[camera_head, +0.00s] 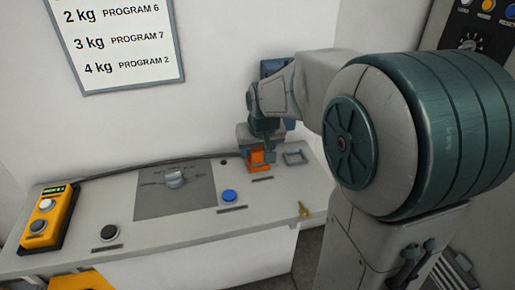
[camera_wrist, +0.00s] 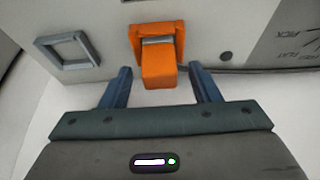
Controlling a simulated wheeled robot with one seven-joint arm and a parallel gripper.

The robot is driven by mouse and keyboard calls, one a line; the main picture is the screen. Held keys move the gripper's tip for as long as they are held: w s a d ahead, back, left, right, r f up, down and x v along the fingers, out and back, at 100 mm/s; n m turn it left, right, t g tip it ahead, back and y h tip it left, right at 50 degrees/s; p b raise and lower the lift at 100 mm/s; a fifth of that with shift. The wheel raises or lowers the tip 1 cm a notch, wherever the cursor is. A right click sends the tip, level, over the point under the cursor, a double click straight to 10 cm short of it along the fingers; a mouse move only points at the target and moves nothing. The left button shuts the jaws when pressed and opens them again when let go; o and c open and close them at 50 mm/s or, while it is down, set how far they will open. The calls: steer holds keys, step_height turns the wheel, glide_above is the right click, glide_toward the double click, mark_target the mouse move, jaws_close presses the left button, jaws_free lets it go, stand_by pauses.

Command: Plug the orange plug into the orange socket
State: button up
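The orange plug (camera_wrist: 158,72) is a block standing out from the orange socket (camera_wrist: 172,28), a square frame on the panel, with a grey band between them. The plug looks to be at or in the socket; how deep it sits I cannot tell. Both show as one orange patch (camera_head: 258,158) in the head view, partly covered by my gripper (camera_head: 262,135). In the wrist view my gripper (camera_wrist: 158,70) is open, its fingers on either side of the plug with visible gaps, not touching it.
An empty grey square frame (camera_wrist: 68,52) sits beside the orange socket, also in the head view (camera_head: 295,158). The grey console (camera_head: 190,220) bears a rotary knob (camera_head: 175,179), a blue button (camera_head: 229,196), a black button (camera_head: 109,232) and a yellow control box (camera_head: 47,218). The wall is close behind.

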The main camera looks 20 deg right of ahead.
steer(key=v, duration=1.4)
steer(key=shift+g, duration=0.8)
steer(key=s+f, duration=0.4)
steer(key=s, duration=0.1)
steer(key=s+f, duration=0.4)
steer(key=s, duration=0.1)
steer(key=s+f, duration=0.5)
steer(key=shift+s, duration=0.25)
stand_by(0.4)
